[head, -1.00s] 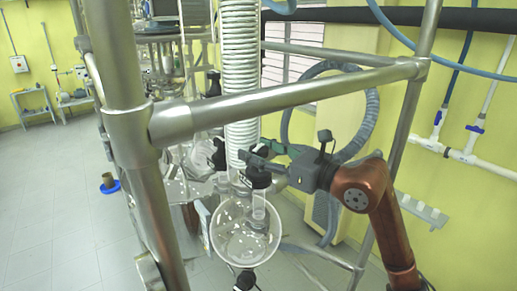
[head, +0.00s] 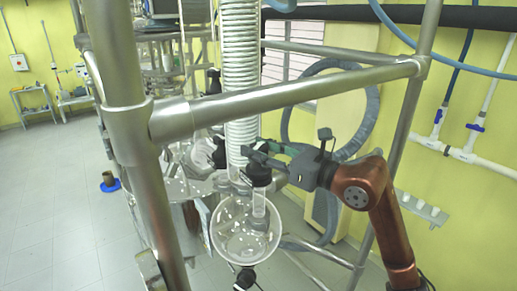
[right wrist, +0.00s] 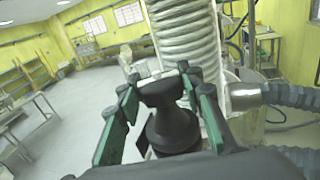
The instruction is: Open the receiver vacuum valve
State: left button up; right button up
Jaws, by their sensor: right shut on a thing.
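The glass receiver flask (head: 222,236) hangs below the coiled condenser (head: 240,75) in the head view. Above the flask is a black valve knob (head: 259,176), the likely vacuum valve; its exact turn cannot be read. My right gripper (head: 258,160) reaches in from the right at the knob. In the right wrist view, the green-padded fingers of my right gripper (right wrist: 160,84) stand on both sides of the black knob (right wrist: 164,92) and are closed on it. The black body (right wrist: 173,131) of the valve shows under it. My left gripper is not in view.
A steel frame post (head: 130,130) and crossbar (head: 290,97) stand in front of the glassware. A grey ribbed hose (head: 366,125) loops behind my right arm. A black cap (head: 245,279) sits under the flask. Open floor (head: 50,200) lies at left.

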jog(key=shift+w, duration=0.1)
jog(key=n+g+y, duration=0.1)
jog(key=n+g, duration=0.1)
jog(key=shift+g+y, duration=0.4)
jog(key=shift+n+g+y, duration=0.5)
jog(key=shift+n+g, duration=0.4)
jog(key=shift+g, duration=0.3)
jog(key=n+g, duration=0.2)
jog(key=g, duration=0.1)
jog(key=shift+r+y, duration=0.15)
jog(key=shift+y, duration=0.25)
jog(key=shift+n+g+p, duration=0.55)
jog(key=shift+n+g, duration=0.35)
jog(key=shift+g, duration=0.5)
jog(key=shift+g, duration=0.3)
jog(key=o, duration=1.2)
